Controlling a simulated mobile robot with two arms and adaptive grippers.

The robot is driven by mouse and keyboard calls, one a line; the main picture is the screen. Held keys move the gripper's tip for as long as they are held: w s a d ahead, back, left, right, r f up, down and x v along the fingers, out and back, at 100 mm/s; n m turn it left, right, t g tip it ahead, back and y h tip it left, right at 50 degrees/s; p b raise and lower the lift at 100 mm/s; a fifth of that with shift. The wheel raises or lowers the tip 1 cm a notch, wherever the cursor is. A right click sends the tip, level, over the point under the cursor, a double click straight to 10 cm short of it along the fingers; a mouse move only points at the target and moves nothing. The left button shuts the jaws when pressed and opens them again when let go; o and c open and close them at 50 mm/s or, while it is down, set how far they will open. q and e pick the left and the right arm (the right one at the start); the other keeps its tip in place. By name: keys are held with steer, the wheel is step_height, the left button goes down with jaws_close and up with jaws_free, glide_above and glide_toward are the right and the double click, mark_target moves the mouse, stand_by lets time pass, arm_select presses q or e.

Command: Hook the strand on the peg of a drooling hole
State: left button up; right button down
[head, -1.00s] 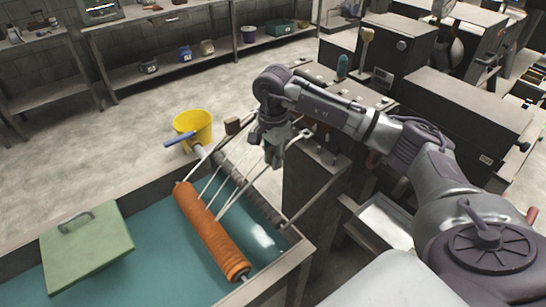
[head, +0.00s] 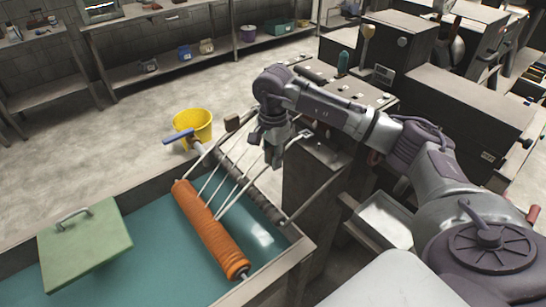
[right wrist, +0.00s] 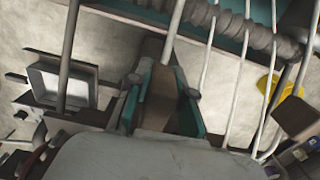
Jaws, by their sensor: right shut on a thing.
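My right gripper (head: 273,158) points down beside the dark box, above the right end of the tank. In the head view several pale strands (head: 229,189) fan up from the orange mesh tube (head: 209,233) across the ridged roller (head: 263,206). The ridged roller also crosses the top of the right wrist view (right wrist: 258,36). The peg and hole are too small or hidden to tell. My left gripper is out of view.
The tube lies over a tank (head: 158,260) of teal liquid with a green lid (head: 84,244) at left. A yellow bucket (head: 196,122) stands behind the blue handle (head: 178,137). The dark box (head: 308,190) and metal trays (head: 383,224) crowd the right.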

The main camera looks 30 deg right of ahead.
steer(key=shift+f+b, duration=0.85)
steer(key=shift+f, duration=0.1)
stand_by(0.6)
steer(key=c, duration=1)
jaws_free()
steer(key=shift+o, duration=0.2)
step_height(320, 180, up, 12)
steer(key=shift+r, duration=0.1)
